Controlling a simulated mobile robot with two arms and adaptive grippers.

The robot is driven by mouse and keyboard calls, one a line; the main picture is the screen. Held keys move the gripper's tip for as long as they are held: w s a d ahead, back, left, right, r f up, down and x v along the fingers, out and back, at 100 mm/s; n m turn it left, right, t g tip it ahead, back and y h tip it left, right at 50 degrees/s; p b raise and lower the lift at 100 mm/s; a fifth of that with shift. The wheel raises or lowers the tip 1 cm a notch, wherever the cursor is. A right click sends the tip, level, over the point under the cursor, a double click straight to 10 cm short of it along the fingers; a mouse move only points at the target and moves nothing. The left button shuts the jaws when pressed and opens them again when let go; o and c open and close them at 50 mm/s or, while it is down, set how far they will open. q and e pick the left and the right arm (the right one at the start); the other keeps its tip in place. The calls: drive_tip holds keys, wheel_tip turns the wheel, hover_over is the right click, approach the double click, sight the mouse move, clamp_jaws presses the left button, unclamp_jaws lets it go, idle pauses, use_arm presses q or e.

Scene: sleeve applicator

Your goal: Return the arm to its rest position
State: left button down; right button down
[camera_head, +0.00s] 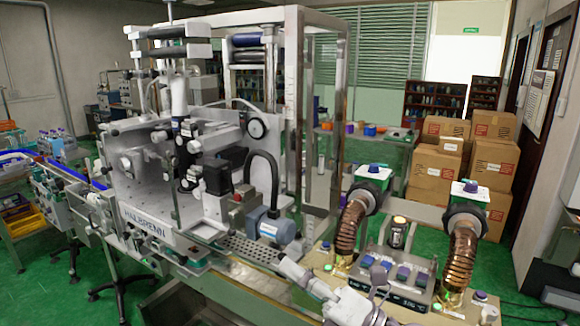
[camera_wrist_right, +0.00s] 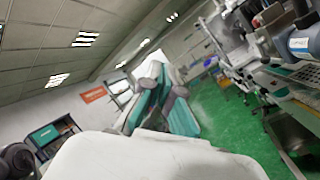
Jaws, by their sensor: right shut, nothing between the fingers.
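My right arm (camera_head: 350,304) comes in at the bottom of the head view, pale white and grey. My left arm and left gripper are not in view.
The sleeve applicator machine (camera_head: 150,170) stands left of centre. A control panel (camera_head: 398,280) with buttons lies close to my right gripper, between two coppery hoses (camera_head: 349,228) (camera_head: 465,255). Cardboard boxes (camera_head: 436,170) are stacked behind.

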drive_tip(key=w+d+f+m+t+h, duration=0.1)
drive_tip(key=d+f+m+t+h, duration=0.3)
drive_tip(key=d+f+m+h, duration=0.55)
drive_tip(key=w+d+f+m+t+h, duration=0.1)
drive_tip(key=d+f+m+t+h, duration=0.15)
drive_tip(key=m+h, duration=0.8)
drive_tip(key=s+d+f+m+g, duration=0.4)
drive_tip(key=s+d+f+m, duration=0.15)
drive_tip(key=f+m, duration=0.35)
drive_tip(key=s+d+f+m+g, duration=0.1)
drive_tip(key=s+f+m+g, duration=0.2)
drive_tip(key=s+f+g, duration=0.5)
drive_tip(key=s+d+f+m+g, duration=0.25)
drive_tip(key=s+f, duration=0.35)
drive_tip(key=s, duration=0.6)
wheel_tip(320, 180, down, 30)
drive_tip(key=s+b, duration=0.2)
drive_tip(key=b, duration=0.1)
drive_tip(key=s+d+f+g+b, duration=0.2)
drive_tip(key=s+f, duration=1.4)
drive_tip(key=f, duration=0.1)
